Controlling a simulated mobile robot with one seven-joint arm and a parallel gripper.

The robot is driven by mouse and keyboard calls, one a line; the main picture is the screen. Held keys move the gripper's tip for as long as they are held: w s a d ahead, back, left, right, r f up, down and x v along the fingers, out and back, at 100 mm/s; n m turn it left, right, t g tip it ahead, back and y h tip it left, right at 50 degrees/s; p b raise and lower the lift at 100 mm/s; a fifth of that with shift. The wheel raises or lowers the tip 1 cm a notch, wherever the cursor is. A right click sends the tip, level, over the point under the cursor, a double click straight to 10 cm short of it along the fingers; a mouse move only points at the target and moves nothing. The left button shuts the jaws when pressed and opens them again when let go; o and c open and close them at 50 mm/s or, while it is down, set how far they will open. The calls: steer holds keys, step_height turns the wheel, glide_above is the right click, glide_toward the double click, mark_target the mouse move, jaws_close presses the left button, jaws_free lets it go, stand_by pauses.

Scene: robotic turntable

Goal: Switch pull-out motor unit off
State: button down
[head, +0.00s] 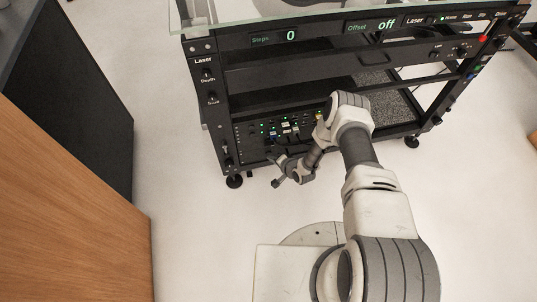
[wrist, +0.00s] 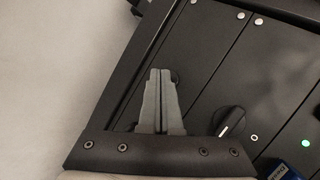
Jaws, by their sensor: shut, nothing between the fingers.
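The motor unit (head: 262,146) sits low in the black rack in the head view, with several small green lights and connectors on its dark front. In the wrist view its panel (wrist: 250,82) is close up and tilted. A black rotary knob (wrist: 231,121) with a pale pointer line is on the panel, right of my gripper. My gripper (wrist: 161,72) is shut and empty in front of the panel's left part. I cannot tell whether it touches. In the head view my gripper (head: 276,183) is low before the rack.
The rack's displays (head: 291,35) read Steps 0 and Offset off. A wooden cabinet (head: 75,215) stands at the left. The pale floor between it and the rack is clear.

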steer(key=shift+w, duration=0.3)
steer(key=shift+s, duration=0.1)
steer(key=shift+s+d, duration=0.2)
steer(key=shift+s, duration=0.6)
